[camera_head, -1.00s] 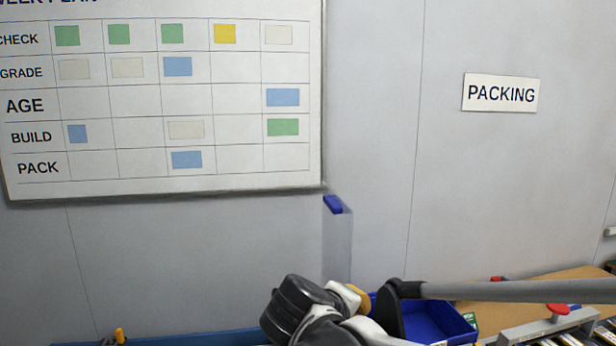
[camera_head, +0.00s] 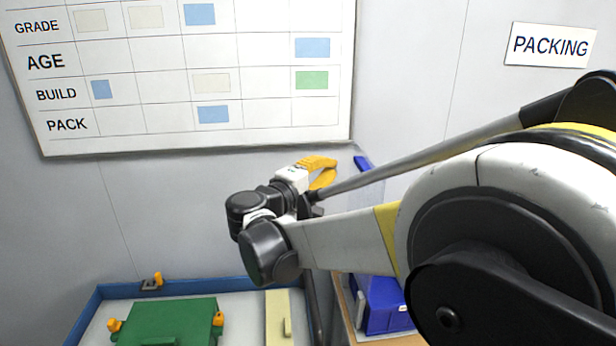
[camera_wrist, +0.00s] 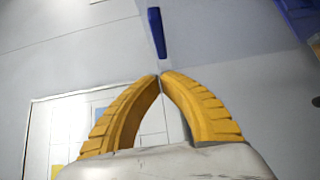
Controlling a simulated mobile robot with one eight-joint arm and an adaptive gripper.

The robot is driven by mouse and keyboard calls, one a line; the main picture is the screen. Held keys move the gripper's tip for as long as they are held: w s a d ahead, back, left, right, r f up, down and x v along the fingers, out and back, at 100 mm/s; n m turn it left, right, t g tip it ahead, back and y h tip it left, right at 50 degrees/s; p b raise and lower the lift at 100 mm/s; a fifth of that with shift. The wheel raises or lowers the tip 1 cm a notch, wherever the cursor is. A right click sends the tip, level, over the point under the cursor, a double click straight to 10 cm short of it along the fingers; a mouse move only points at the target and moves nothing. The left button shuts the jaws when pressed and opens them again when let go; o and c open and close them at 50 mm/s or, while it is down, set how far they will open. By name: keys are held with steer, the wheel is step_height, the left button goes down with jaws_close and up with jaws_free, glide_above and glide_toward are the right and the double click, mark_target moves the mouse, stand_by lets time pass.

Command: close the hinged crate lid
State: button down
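The blue crate (camera_head: 385,300) stands at the lower centre right of the head view, partly hidden by my arm. A blue strip (camera_head: 362,162) stands above it; the earlier head frame shows it topping an upright clear panel, which looks like the raised lid. My gripper (camera_head: 330,172), with yellow fingers, is raised just left of the strip. In the wrist view the fingertips (camera_wrist: 161,76) meet with nothing visible between them. The blue strip (camera_wrist: 157,32) shows just beyond the tips, apart from them in the picture. The hinge is hidden.
A blue-rimmed tray (camera_head: 90,305) at lower left holds a green fixture (camera_head: 175,322) with orange knobs and a cream block (camera_head: 278,318). A whiteboard (camera_head: 250,135) hangs on the wall behind. Part of something blue (camera_wrist: 300,15) shows at the wrist view's upper right.

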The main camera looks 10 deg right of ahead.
steer(key=d, duration=0.3)
steer(key=w+d, duration=0.1)
steer(key=d, duration=0.1)
steer(key=shift+b, duration=0.3)
steer(key=shift+s, duration=0.1)
steer(key=d+f+m+g+y+p, duration=0.1)
steer(key=d+f+m+g+y, duration=0.2)
steer(key=d, duration=1.2)
steer(key=d+f+m+y+p, duration=0.25)
steer(key=d+f, duration=0.25)
steer(key=d, duration=1.1)
steer(key=d+f+m+y+b, duration=0.2)
steer(key=d+f+y+b, duration=0.2)
steer(key=f, duration=1)
steer(key=d+f+m+y+b, duration=0.1)
steer(key=d+f+y+b, duration=0.2)
steer(key=d+f+b, duration=0.4)
steer(key=shift+d+f+m+g+y+b, duration=0.35)
steer(key=shift+d+f, duration=1.4)
steer(key=shift+f, duration=1.6)
